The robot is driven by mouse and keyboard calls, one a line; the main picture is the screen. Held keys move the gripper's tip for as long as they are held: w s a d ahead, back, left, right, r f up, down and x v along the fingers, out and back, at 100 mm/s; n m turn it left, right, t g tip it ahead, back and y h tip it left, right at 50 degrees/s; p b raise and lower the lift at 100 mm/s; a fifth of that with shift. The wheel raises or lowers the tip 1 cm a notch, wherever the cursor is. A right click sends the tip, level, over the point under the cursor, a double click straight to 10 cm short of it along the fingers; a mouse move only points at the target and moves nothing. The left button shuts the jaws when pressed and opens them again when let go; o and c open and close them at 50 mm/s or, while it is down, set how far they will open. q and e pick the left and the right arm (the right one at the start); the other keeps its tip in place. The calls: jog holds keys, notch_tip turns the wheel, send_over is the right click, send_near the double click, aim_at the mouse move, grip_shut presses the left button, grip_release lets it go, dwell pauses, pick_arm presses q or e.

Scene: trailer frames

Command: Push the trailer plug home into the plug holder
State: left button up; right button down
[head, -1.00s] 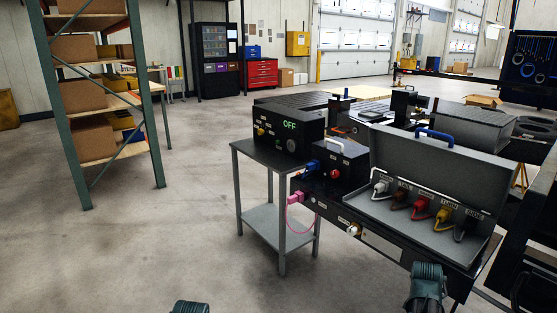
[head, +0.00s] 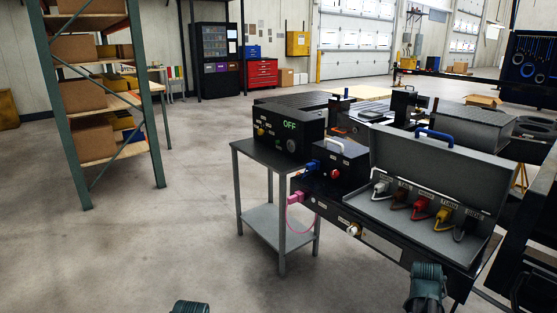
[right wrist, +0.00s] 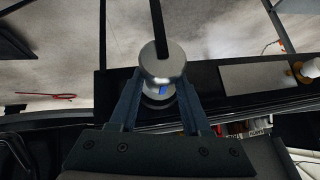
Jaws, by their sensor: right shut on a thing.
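In the right wrist view, my right gripper (right wrist: 159,84) is shut on the trailer plug (right wrist: 161,62), a silver cylinder with a black cable running up from it. A small blue patch and a dark ring show just below the plug between the fingers. The ring may be the plug holder, at the dark rail (right wrist: 225,103); how deep the plug sits in it is hidden.
In the head view, a grey open box (head: 372,166) with several coloured plugs stands beside the rail. A white round fitting (head: 353,230) and a pink connector (head: 295,197) are on the rail's front. A grey cart (head: 262,214) stands left. The floor left of it is clear.

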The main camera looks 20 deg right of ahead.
jog(key=shift+w+d, duration=0.25)
jog(key=shift+d, duration=0.4)
dwell(0.8)
jog(key=shift+c, duration=1.4)
grip_release()
